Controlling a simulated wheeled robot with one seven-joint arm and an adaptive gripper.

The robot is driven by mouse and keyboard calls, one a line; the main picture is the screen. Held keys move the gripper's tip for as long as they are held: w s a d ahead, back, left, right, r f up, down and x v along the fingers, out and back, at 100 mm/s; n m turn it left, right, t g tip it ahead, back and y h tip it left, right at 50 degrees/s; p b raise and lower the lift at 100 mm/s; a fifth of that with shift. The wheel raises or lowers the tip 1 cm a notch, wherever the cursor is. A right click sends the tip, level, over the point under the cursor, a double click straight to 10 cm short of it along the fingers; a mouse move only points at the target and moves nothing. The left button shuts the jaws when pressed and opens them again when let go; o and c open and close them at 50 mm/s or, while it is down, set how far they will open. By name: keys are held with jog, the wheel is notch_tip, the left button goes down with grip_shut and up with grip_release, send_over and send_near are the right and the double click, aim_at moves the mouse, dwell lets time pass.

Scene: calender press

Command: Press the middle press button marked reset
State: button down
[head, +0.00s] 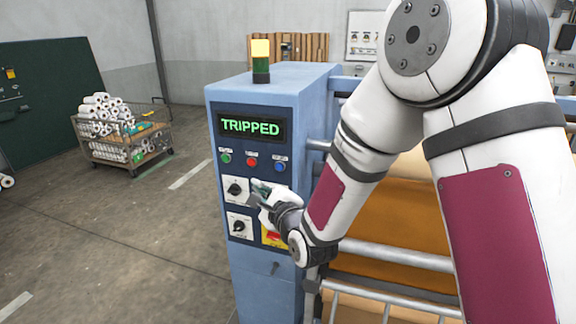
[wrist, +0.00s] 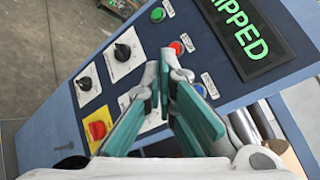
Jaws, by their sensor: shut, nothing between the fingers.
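The blue cabinet's dark panel carries three push buttons in a row, below a display (head: 250,127) reading TRIPPED. They are green (head: 226,158), red in the middle (head: 252,162) and blue (head: 280,166). Their labels are too small to read. In the wrist view the red button (wrist: 177,46) shows just beyond my fingertips, with the green button (wrist: 157,15) above left and the blue button (wrist: 200,90) partly behind a finger. My gripper (head: 257,186) is shut and empty, in front of the panel just below the red button. I cannot tell whether it touches the panel.
An upper black knob (head: 235,189) is left of my gripper, with a lower knob (head: 239,227) beneath. A red-and-yellow switch (head: 273,237) is partly behind my wrist. Press rails (head: 395,256) lie to the right. A cart of white rolls (head: 122,140) stands at the left; the floor between is clear.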

aim_at(279, 167)
jog(key=shift+s+m+y, duration=0.15)
jog(key=shift+m+y, duration=0.15)
jog(key=shift+m, duration=0.1)
jog(key=shift+w+d+b, duration=0.5)
jog(key=shift+w+b, duration=0.15)
jog(key=shift+w, duration=0.75)
jog(key=shift+w+d+b, duration=0.5)
jog(key=shift+w+b, duration=0.1)
jog(key=shift+w, duration=0.75)
jog(key=shift+w+d+b, duration=0.5)
jog(key=shift+w+b, duration=0.15)
jog(key=shift+w, duration=0.75)
jog(key=shift+w+d, duration=0.15)
jog(key=shift+w, duration=0.25)
jog(key=shift+w+d+b, duration=0.15)
jog(key=shift+w+b, duration=0.15)
jog(key=shift+w, duration=0.05)
jog(key=shift+s, duration=0.1)
jog(key=shift+s+a+p, duration=0.3)
jog(key=shift+s+p, duration=0.1)
jog(key=shift+s, duration=0.25)
jog(key=shift+s, duration=0.15)
